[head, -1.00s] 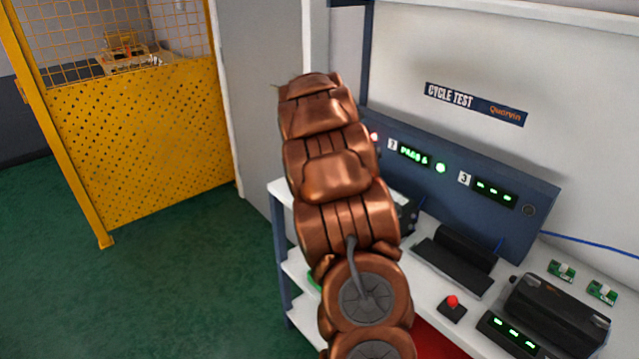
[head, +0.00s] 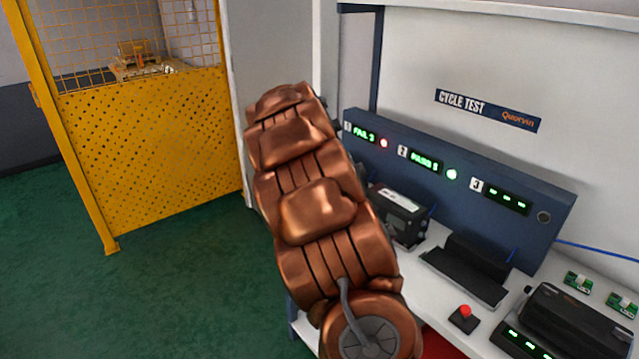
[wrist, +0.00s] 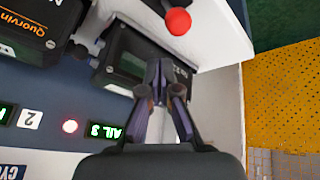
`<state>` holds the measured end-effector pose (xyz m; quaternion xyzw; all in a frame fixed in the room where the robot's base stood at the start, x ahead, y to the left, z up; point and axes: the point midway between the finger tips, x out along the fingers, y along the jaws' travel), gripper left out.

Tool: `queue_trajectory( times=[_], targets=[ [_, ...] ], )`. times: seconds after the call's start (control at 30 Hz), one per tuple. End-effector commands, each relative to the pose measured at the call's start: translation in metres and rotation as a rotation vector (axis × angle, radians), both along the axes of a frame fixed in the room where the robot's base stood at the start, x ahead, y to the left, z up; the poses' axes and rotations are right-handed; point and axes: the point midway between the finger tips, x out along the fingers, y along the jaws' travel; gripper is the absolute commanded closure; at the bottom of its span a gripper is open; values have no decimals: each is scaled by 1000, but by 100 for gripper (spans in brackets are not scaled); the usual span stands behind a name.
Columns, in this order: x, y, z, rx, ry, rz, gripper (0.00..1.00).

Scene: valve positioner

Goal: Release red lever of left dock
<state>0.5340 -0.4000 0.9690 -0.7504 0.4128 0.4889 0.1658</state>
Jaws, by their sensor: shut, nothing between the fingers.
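My gripper (wrist: 160,68) is shut and empty in the wrist view, its fingertips in front of the left dock's dark device (wrist: 125,50). The red lever shows as a red ball knob (wrist: 178,20) on a metal arm near the shelf edge. The fingertips point toward it and look apart from it. In the head view my arm hides the left dock, its lever and my gripper. The left dock's display (head: 363,134) reads FAIL 3, beside a lit red lamp (head: 383,143).
The middle dock's device (head: 402,213) stands right of my arm, under a PASS display (head: 425,161). The third dock (head: 465,272) looks empty. A red button (head: 464,314) sits on the bench front. A yellow mesh fence (head: 150,150) stands at left; green floor between is clear.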

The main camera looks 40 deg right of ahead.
Motion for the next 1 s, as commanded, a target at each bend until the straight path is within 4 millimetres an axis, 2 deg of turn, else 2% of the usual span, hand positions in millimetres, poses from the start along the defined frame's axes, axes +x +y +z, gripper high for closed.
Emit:
queue_trajectory(
  times=[0.47, 1.0],
  targets=[
    [0, 5, 6, -2, -2, 2, 100],
    [-8, 66, 58, -2, -3, 3, 100]
  ],
)
